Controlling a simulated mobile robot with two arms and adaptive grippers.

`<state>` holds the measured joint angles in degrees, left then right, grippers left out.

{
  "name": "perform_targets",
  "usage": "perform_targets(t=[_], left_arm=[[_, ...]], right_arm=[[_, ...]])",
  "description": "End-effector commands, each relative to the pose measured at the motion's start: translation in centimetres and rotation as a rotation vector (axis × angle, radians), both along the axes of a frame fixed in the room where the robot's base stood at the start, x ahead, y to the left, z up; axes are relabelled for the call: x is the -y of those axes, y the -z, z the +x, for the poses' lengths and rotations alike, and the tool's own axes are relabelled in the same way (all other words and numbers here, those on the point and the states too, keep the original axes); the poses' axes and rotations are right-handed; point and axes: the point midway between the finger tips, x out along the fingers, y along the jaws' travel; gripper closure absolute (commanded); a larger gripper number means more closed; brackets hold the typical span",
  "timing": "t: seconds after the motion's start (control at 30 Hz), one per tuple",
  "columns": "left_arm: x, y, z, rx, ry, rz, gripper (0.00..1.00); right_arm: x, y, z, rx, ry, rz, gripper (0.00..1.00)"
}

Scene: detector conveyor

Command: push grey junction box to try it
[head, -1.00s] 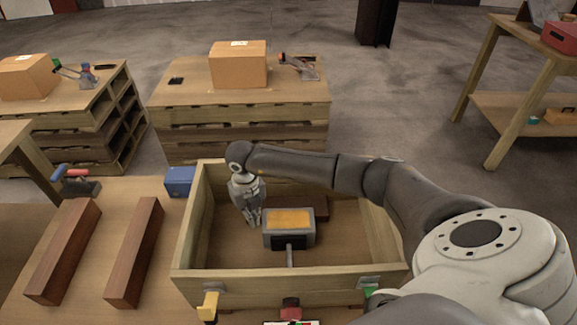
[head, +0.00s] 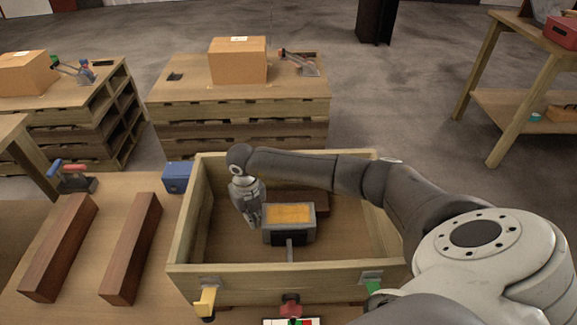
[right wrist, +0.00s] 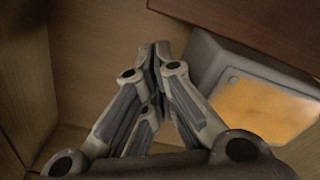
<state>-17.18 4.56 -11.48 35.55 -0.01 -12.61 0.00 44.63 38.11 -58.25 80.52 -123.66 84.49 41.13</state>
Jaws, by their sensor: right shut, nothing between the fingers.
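The grey junction box (head: 290,228) with an orange-yellow top panel is inside a wooden crate (head: 290,283), with a thin grey rod running from its front side toward the crate's front wall. My right gripper (head: 254,222) points down into the crate, just left of the box. It is shut and empty. In the right wrist view the closed fingertips (right wrist: 156,50) are beside the grey box (right wrist: 225,75). I cannot tell whether they touch it. My left gripper does not show.
A dark red-brown block (head: 315,203) lies behind the box in the crate. Two brown beams (head: 130,248) and a blue box (head: 177,177) are to the left. Yellow (head: 206,302), red (head: 290,306) and green clamps or handles line the crate's front.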

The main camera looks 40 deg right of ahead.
Motion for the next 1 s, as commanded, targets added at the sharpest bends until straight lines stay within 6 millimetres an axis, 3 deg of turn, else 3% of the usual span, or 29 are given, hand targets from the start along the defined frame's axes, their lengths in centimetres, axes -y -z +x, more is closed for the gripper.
perform_targets(t=[1.0], left_arm=[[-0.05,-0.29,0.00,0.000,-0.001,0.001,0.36]], right_arm=[[0.70,0.02,-0.50,-0.002,0.001,-0.003,1.00]])
